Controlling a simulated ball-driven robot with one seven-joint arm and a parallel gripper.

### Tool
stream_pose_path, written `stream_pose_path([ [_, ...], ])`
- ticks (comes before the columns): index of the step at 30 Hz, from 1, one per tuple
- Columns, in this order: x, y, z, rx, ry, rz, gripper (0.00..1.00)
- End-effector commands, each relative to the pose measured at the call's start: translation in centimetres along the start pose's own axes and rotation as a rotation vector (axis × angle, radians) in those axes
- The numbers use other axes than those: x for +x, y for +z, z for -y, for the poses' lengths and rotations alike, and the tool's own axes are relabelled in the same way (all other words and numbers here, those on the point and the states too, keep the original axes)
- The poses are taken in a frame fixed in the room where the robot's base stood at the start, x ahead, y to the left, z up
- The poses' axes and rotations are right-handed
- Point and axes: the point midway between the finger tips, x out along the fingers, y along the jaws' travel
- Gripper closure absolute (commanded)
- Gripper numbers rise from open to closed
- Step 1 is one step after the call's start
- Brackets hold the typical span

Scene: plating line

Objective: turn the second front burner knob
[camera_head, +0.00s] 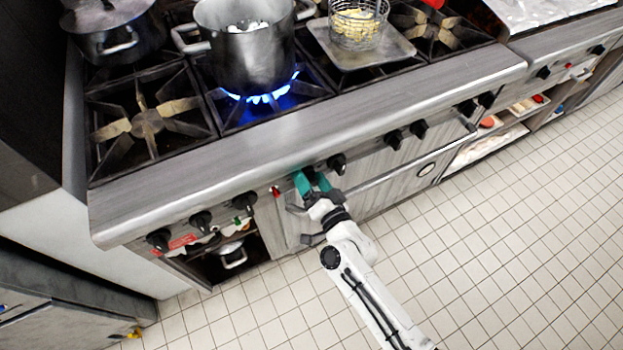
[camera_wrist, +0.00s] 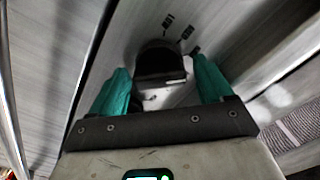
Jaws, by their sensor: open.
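My gripper (camera_head: 312,181) has green fingers and is at the stove's front panel, near its middle. In the wrist view, my open gripper (camera_wrist: 160,88) has a black knob (camera_wrist: 160,60) ahead of it, between the two green fingers, with a visible gap at both sides. In the head view the fingers largely hide the spot between them. A black knob (camera_head: 337,163) shows just right of my gripper, and another black knob (camera_head: 244,202) shows to its left. I cannot tell from the panel marks which one is the second front burner knob.
A large pot (camera_head: 250,55) stands over a lit blue flame behind the front rail (camera_head: 330,110). A lidded pot (camera_head: 112,28) stands at the back left, and a wire basket (camera_head: 356,25) stands on a tray. Several other knobs line the panel. The tiled floor (camera_head: 500,230) is clear.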

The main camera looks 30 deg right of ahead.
Motion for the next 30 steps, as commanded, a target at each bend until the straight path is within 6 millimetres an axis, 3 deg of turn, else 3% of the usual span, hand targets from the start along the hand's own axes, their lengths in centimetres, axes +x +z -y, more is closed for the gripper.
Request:
stream_pose_path([
  [5,-1.1,0.1,-0.1,-0.001,0.0,0.001,0.2],
  [15,-7.2,0.2,-0.2,0.0,0.001,0.002,0.2],
  [21,-9.9,0.2,-0.1,-0.001,0.001,0.002,0.2],
  [30,-10.8,0.0,0.0,0.0,0.001,0.0,0.2],
])
